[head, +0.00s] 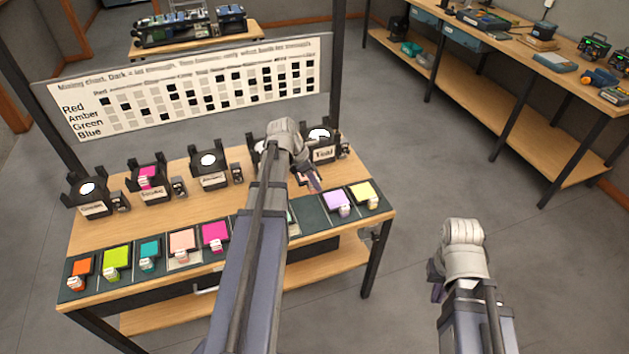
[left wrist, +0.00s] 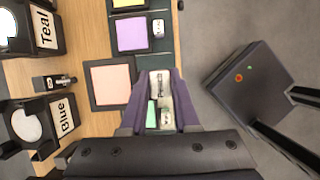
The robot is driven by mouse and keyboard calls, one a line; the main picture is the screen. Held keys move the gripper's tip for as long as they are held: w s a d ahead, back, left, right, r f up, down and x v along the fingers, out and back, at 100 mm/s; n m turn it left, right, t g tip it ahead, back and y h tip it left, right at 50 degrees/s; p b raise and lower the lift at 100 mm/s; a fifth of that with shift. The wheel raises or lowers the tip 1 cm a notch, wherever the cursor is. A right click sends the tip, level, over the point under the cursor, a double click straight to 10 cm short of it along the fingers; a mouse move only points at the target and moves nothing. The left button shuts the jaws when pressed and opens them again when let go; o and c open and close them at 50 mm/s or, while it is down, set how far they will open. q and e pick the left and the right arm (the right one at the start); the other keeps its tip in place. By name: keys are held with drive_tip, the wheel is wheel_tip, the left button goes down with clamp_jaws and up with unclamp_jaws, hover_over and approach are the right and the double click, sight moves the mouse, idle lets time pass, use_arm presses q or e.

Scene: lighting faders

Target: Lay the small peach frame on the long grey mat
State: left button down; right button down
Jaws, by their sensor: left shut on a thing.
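The peach frame (left wrist: 110,82) has a dark border around a peach sheet. In the left wrist view it reaches from over the wooden tabletop to the grey mat's edge. My left gripper (left wrist: 160,85) is shut on its pale tab, at the side of the sheet. In the head view my left gripper (head: 312,182) is between the lamps and the mat, and my arm hides much of the frame. The long grey mat (head: 313,218) runs along the table's front. My right gripper (head: 436,288) is off to the right of the table; its fingers are too unclear to judge.
Several coloured frames lie on the mat, including another peach one (head: 183,240), a mint one (left wrist: 152,115) and a lavender one (head: 336,201). Labelled lamps (head: 210,168) stand behind. A mixing chart (head: 190,85) stands at the back. Floor right of the table is clear.

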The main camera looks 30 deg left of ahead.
use_arm(q)
drive_tip(key=shift+f+b, duration=6.6)
drive_tip(key=shift+f, duration=0.4)
drive_tip(key=shift+f+b, duration=1.35)
drive_tip(key=shift+b, duration=0.05)
drive_tip(key=c, duration=0.6)
unclamp_jaws()
drive_tip(key=shift+r, duration=0.15)
drive_tip(key=shift+p+v, duration=3.7)
drive_tip(key=shift+v, duration=0.15)
drive_tip(key=shift+r, duration=0.1)
